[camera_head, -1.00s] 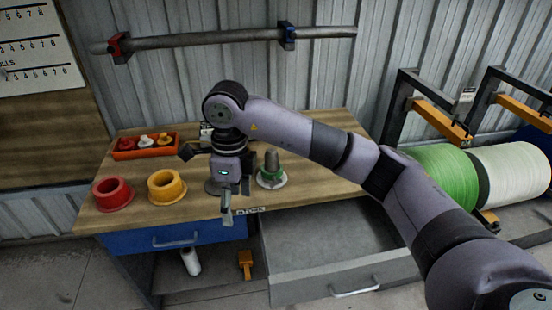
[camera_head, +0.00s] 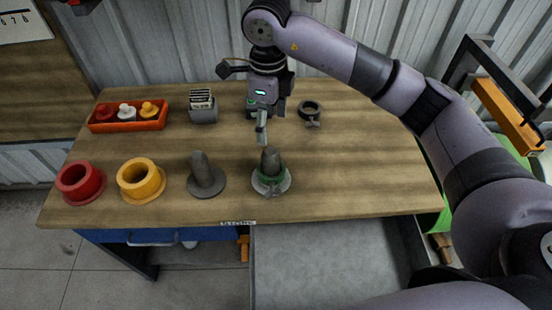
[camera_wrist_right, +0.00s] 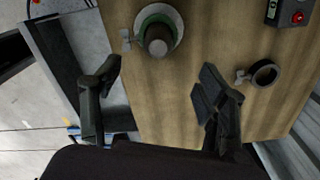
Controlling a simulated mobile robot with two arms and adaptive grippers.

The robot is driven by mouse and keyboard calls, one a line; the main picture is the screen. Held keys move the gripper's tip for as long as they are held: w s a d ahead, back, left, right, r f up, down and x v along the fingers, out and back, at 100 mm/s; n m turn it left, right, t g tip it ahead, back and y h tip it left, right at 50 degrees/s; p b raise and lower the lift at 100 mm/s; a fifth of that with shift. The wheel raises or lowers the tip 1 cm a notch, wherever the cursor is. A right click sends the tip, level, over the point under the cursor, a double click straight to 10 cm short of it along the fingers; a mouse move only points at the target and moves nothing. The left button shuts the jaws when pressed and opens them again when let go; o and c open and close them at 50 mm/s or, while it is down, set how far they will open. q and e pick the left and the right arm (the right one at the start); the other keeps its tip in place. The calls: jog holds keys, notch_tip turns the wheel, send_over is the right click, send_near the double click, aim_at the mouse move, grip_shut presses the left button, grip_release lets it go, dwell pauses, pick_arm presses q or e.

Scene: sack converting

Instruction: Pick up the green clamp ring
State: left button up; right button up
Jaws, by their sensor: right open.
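The green clamp ring (camera_head: 258,177) sits around the foot of a grey cone (camera_head: 270,160) on a pale round base near the front edge of the bench. In the right wrist view the green ring (camera_wrist_right: 148,22) shows at the top, with a small tab on its left. My right gripper (camera_head: 266,125) is above the bench, just behind the cone in the head view, with nothing between its fingers. Its two fingers (camera_wrist_right: 160,88) are spread wide in the wrist view, apart from the ring. My left gripper is not in view.
A bare grey cone (camera_head: 205,180), a yellow collar (camera_head: 141,184) and a red collar (camera_head: 80,186) stand left of the ring. A dark clamp ring (camera_head: 310,112) lies behind right. An open drawer (camera_head: 330,265) juts out in front.

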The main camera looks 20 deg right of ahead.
aim_at(270, 151)
jog(key=f, duration=0.1)
jog(key=f+p, duration=0.1)
jog(key=f, duration=0.3)
jog(key=shift+s+a+f, duration=0.15)
jog(key=shift+s, duration=0.25)
jog(key=f+p, duration=0.1)
jog(key=f, duration=0.4)
jog(key=shift+w+f, duration=0.2)
jog(key=shift+f+p, duration=0.2)
jog(key=shift+p, duration=0.1)
jog(key=shift+f, duration=0.3)
jog(key=f+p, duration=0.2)
jog(key=f, duration=0.1)
jog(key=shift+d+f, duration=0.2)
jog(key=shift+f, duration=0.6)
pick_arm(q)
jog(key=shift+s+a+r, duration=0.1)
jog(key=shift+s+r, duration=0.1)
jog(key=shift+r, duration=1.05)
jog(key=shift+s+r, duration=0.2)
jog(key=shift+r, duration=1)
pick_arm(e)
jog(key=shift+r, duration=0.1)
jog(key=c, duration=1.3)
